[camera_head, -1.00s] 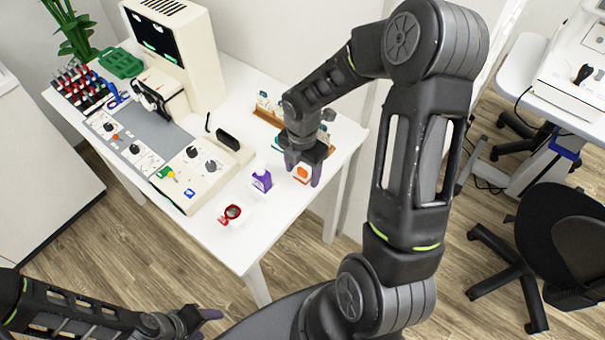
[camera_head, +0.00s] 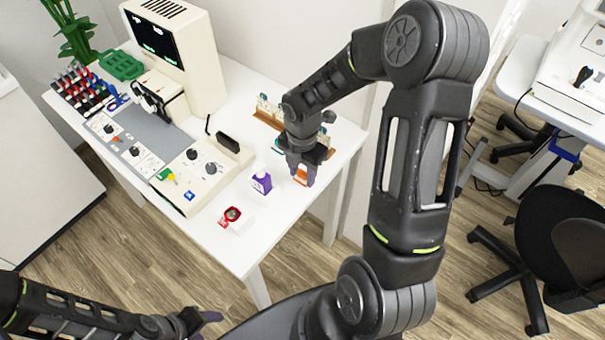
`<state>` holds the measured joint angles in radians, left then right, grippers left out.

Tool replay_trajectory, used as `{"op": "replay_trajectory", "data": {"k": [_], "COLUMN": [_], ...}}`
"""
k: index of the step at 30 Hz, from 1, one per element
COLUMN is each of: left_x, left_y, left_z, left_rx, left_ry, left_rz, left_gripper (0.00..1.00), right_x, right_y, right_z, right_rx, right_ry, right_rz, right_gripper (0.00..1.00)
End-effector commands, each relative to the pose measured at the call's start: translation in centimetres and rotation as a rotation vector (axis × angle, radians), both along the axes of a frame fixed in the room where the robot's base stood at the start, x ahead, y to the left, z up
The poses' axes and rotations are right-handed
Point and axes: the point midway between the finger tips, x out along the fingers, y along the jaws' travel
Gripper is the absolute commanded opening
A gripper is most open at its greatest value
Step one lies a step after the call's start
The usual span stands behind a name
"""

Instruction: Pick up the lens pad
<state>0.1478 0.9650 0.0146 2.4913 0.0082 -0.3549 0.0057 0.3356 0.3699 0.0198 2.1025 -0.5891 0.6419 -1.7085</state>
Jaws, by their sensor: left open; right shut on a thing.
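My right gripper (camera_head: 301,172) points down over the right part of the white table. It is shut on a small orange-and-white item (camera_head: 300,177), which I take to be the lens pad. The fingers hide part of it, and I cannot tell whether it still touches the table. My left gripper (camera_head: 208,317) is open and empty at the bottom of the view, in front of the table and well away from the item.
Left of the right gripper stand a purple-and-white bottle (camera_head: 262,183) and a red round item on a white base (camera_head: 232,214). Behind it is a wooden rack with small bottles (camera_head: 268,112). A cream machine (camera_head: 178,55) fills the back left. The table's front right corner is clear.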

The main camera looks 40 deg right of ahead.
Motion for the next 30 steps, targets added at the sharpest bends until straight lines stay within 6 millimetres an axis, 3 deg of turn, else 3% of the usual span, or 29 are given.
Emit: {"op": "replay_trajectory", "data": {"k": [5,18,30], "left_x": [0.0,0.1,0.1], "left_y": [0.0,-0.1,-0.1], "left_z": [-0.1,-0.8,-0.7], "left_rx": [0.0,-0.003,-0.002], "left_ry": [0.0,-0.003,-0.004], "left_rz": [0.0,-0.001,-0.001], "left_gripper": [0.58,0.58,0.58], "right_x": [0.1,0.1,0.0], "right_y": [-0.1,0.0,0.0], "right_z": [1.5,9.1,9.9], "right_rx": [-0.002,0.0,0.0], "right_ry": [-0.005,-0.002,0.0], "right_rz": [-0.001,0.0,0.0], "right_gripper": [0.01,0.01,0.01]}}
